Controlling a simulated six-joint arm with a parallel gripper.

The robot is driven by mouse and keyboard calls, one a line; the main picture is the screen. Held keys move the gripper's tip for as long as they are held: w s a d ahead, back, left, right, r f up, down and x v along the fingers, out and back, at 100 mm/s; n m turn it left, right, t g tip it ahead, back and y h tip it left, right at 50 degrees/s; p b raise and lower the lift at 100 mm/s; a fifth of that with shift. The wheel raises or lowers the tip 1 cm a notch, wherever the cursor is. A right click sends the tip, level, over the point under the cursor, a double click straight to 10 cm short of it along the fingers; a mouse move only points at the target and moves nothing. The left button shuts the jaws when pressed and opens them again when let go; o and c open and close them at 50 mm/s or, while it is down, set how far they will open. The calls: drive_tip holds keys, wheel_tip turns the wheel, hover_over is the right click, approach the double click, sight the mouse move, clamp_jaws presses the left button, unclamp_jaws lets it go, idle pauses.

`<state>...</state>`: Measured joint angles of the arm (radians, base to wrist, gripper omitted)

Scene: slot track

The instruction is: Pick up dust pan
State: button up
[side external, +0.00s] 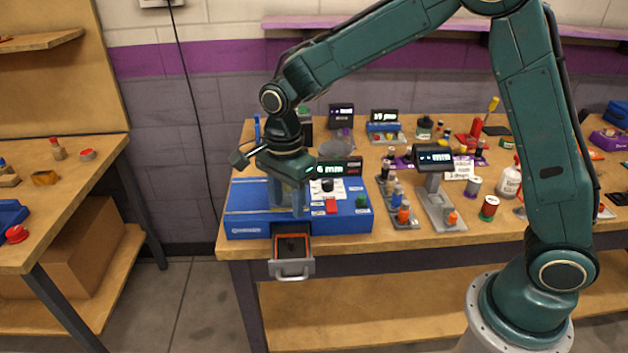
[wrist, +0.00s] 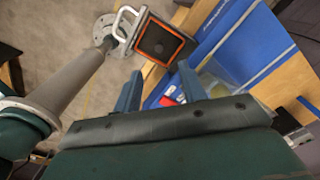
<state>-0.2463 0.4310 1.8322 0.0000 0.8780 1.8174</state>
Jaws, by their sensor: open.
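The dust pan (side external: 292,266) looks like a small grey drawer with an orange-edged dark inside and a pale loop handle. It sticks out from the front of the blue machine (side external: 340,222), over the table's front edge. In the wrist view the dust pan (wrist: 165,42) lies beyond the fingertips, with its handle at upper left. My gripper (side external: 287,208) points down over the blue machine, above and behind the dust pan. Its two fingers (wrist: 159,82) are apart with nothing held between them. The back end of the dust pan is hidden inside the machine.
A "6 mm" display (side external: 338,168), a red button (side external: 331,206) and a green knob (side external: 361,202) are on the blue machine near my gripper. Racks of small bottles (side external: 403,213) stand to its right. The space in front of the dust pan is clear.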

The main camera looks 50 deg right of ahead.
hover_over(291, 241)
drive_tip(key=shift+f, duration=3.2)
drive_tip(key=shift+f, duration=2.6)
clamp_jaws()
